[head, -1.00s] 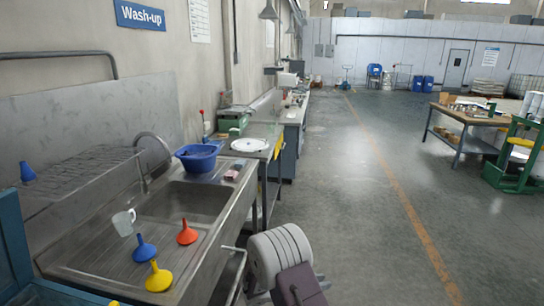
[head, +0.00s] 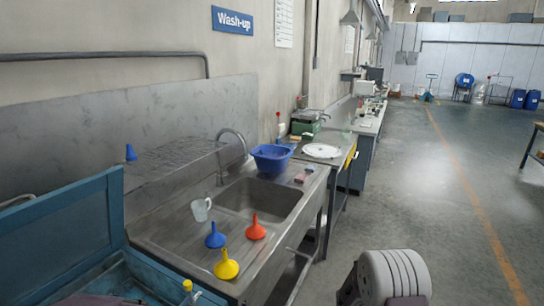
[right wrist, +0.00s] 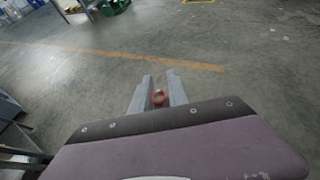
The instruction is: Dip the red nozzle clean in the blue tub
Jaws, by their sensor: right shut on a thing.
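The blue tub (head: 271,158) stands at the far end of the steel sink, beside the basin. Its inside is mostly hidden by its near wall. The gripper's fingers do not show in the head view. My left gripper is not in view.
An open teal case (head: 70,230) is at near left.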

